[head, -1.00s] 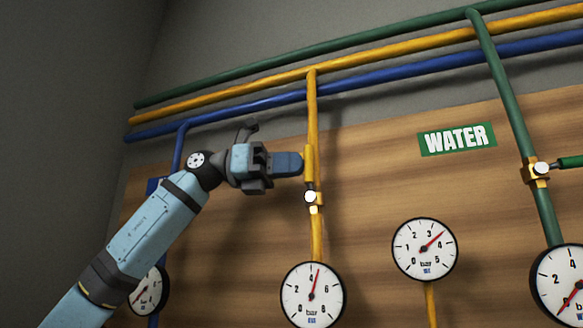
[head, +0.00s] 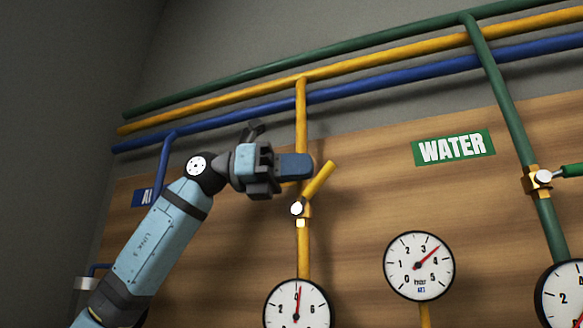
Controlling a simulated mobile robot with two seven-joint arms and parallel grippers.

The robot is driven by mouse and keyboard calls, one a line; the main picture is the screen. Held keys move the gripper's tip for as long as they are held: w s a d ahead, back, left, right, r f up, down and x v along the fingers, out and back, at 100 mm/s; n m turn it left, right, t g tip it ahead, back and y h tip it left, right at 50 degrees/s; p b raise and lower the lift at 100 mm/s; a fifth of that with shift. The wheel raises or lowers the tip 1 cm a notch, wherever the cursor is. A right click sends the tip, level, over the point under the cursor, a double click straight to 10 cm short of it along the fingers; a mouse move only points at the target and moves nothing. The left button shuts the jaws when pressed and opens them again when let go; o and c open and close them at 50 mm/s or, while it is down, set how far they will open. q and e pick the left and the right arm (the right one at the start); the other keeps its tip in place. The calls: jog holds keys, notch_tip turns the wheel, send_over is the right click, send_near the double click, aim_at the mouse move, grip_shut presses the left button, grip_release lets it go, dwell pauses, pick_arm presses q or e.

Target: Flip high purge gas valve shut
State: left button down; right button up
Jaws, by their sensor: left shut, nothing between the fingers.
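The yellow gas valve (head: 298,209) sits on the vertical yellow pipe (head: 303,250), above a gauge. Its yellow handle (head: 319,181) is tilted up and to the right, away from the pipe line. My left gripper (head: 308,167) is shut and empty. Its blue fingertips lie in front of the yellow pipe, just left of the upper handle; whether they touch it I cannot tell. My right gripper is not in view.
A round gauge (head: 298,312) is below the yellow valve, and another gauge (head: 419,265) is to its right. A green pipe (head: 508,105) with its own valve (head: 540,179) runs down at right beside the WATER sign (head: 453,147). Bare wooden board lies between.

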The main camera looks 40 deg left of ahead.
aim_at(301, 146)
pick_arm(q)
jog(key=shift+w+d+f, duration=0.3)
jog(key=shift+w+d, duration=0.15)
jog(key=shift+d, duration=0.15)
jog(key=shift+d+f, duration=0.1)
jog(key=shift+d, duration=0.2)
jog(key=shift+d+f, duration=0.1)
jog(key=shift+d, duration=0.05)
jog(key=r+p, duration=0.1)
jog(key=a+r+p, duration=0.1)
jog(key=r, duration=0.1)
jog(key=s+r+p, duration=0.1)
jog(key=p, duration=0.1)
jog(key=shift+a+r, duration=0.35)
jog(key=shift+a, duration=0.05)
jog(key=s+a+r+b, duration=0.1)
jog(key=s+a+r, duration=0.2)
jog(key=r, duration=0.5)
jog(key=shift+b, duration=0.35)
jog(key=shift+w+a+f, duration=0.1)
jog(key=shift+a, duration=0.05)
